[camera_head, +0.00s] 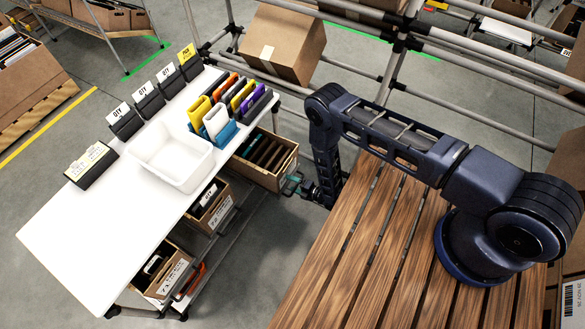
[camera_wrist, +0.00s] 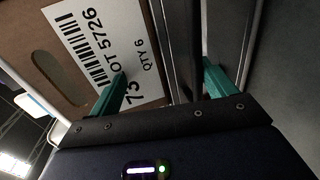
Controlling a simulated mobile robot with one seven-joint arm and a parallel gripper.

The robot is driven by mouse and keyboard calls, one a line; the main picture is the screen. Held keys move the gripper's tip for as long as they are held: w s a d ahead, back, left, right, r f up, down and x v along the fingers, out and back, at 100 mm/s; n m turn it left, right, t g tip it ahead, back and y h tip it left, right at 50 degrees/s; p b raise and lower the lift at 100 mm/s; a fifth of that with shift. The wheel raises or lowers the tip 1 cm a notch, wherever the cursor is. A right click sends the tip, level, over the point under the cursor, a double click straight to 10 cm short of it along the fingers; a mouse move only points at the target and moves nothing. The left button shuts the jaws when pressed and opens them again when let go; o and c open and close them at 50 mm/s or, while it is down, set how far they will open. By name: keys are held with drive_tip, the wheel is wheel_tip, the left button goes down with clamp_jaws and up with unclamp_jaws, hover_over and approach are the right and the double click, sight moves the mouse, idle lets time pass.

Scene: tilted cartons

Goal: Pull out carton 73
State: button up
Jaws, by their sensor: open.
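Carton 73 (camera_wrist: 60,55) fills the left of the wrist view, a brown cardboard face with an oval hand hole and a white label reading 73, LOT 5726, QTY 6. In the head view, the open brown carton (camera_head: 256,178) beside my gripper appears to be this one, on the cart below the white tabletop; its label is not visible there. My gripper (camera_wrist: 163,86) is open, with teal fingers apart. The left finger overlaps the label, and the right finger is past the carton's right edge. Contact cannot be told. The gripper also shows in the head view (camera_head: 293,185).
Two more cartons (camera_head: 210,207) (camera_head: 163,272) sit lower on the cart. The white tabletop (camera_head: 80,230) carries a white bin (camera_head: 170,155) and coloured holders. A slatted wooden surface (camera_head: 345,270) lies under my arm. Pipe rails (camera_head: 400,50) and a tilted carton (camera_head: 283,42) stand behind.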

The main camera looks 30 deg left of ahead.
sight(285, 171)
drive_tip(key=o, duration=0.4)
drive_tip(key=r, duration=0.5)
drive_tip(key=a+r, duration=0.1)
drive_tip(key=r, duration=0.2)
drive_tip(key=shift+s, duration=0.15)
drive_tip(key=shift+c, duration=0.2)
wheel_tip(285, 171, up, 2)
drive_tip(key=shift+d+r, duration=0.1)
drive_tip(key=c, duration=1.1)
wheel_tip(285, 171, up, 4)
drive_tip(key=shift+r, duration=0.1)
drive_tip(key=shift+c, duration=0.3)
drive_tip(key=shift+d+r, duration=0.1)
drive_tip(key=shift+r, duration=0.65)
